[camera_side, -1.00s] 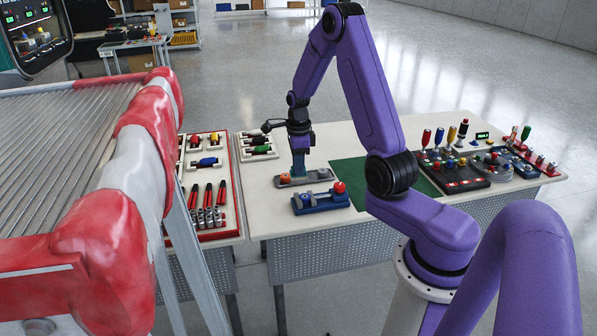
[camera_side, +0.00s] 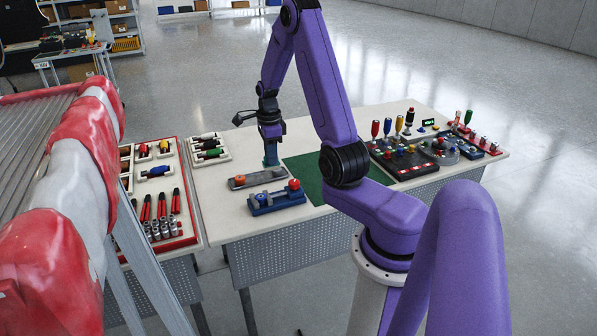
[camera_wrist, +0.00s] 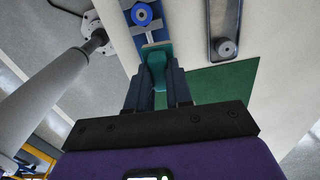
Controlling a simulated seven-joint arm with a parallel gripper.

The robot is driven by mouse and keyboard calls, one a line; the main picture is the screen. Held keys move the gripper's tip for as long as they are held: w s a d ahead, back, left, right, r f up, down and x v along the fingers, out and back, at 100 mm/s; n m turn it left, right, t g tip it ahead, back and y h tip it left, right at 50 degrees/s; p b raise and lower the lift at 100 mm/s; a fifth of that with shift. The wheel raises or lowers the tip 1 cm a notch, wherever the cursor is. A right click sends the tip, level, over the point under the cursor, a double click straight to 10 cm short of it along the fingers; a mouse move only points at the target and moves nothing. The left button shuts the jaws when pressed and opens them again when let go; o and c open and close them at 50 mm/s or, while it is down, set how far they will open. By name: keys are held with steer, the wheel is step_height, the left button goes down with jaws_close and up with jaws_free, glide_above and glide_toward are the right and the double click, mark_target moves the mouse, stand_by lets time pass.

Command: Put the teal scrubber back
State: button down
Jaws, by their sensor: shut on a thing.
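The teal scrubber (camera_side: 270,160) is in my gripper (camera_side: 270,150), beside the back right part of a grey tray in the side view. It appears slightly raised; I cannot tell exact height. In the wrist view the scrubber (camera_wrist: 156,66) sits between the two dark fingers of my gripper (camera_wrist: 157,84), which is shut on it. Its far end overlaps the blue fixture in the picture.
The grey tray (camera_side: 268,178) has an orange knob. A blue fixture (camera_side: 277,203) with a blue and a red knob stands in front. A green mat (camera_side: 308,180) lies to the right, controls (camera_side: 405,162) beyond it. A tool tray (camera_side: 180,222) is left.

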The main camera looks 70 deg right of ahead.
steer(key=s+d, duration=1.2)
steer(key=shift+n, duration=0.4)
steer(key=w+d+f, duration=0.2)
steer(key=d, duration=0.1)
steer(key=w+d+f, duration=0.2)
steer(key=d+f, duration=0.1)
steer(key=d, duration=0.1)
steer(key=w+d+f, duration=0.2)
steer(key=d+f, duration=0.1)
steer(key=d, duration=0.1)
steer(key=shift+w+f, duration=0.25)
steer(key=shift+w, duration=0.15)
steer(key=shift+w+d+f, duration=0.15)
steer(key=shift+f, duration=0.15)
steer(key=shift+w+d+f, duration=0.1)
steer(key=shift+f, duration=1.5)
steer(key=shift+f, duration=0.15)
steer(key=c, duration=1)
jaws_free()
